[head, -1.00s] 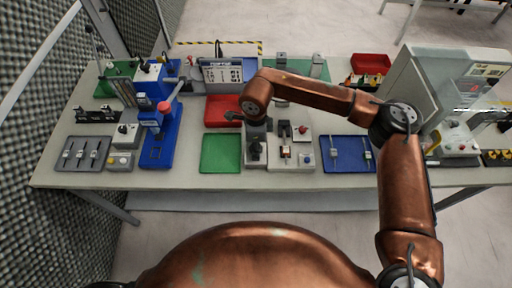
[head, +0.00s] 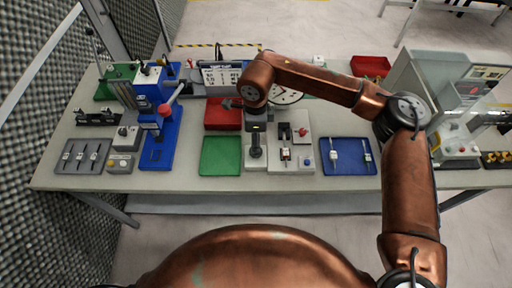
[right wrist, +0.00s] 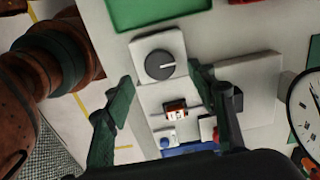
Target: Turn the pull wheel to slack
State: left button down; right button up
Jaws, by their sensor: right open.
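A round dark knob with a pale pointer line (right wrist: 160,65), which looks like the pull wheel, sits on a white square plate in the right wrist view. In the head view its white base (head: 255,163) stands between the green mat and a white fixture. My right gripper (right wrist: 160,88) is open and empty, its two dark fingers on either side of the knob in the picture. I cannot tell the height gap or any contact. In the head view the gripper hangs over the base, mostly hidden by its own wrist. My left gripper is out of view.
A white fixture with a red part (head: 303,132) stands right of the base. A round white dial (head: 288,96) is close behind. A green mat (head: 220,156), red tray (head: 222,114), blue tray (head: 347,170) and blue press (head: 158,150) surround it. The front table edge is clear.

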notch_tip(320, 180, up, 6)
jog(key=shift+f, duration=0.1)
dwell(0.5)
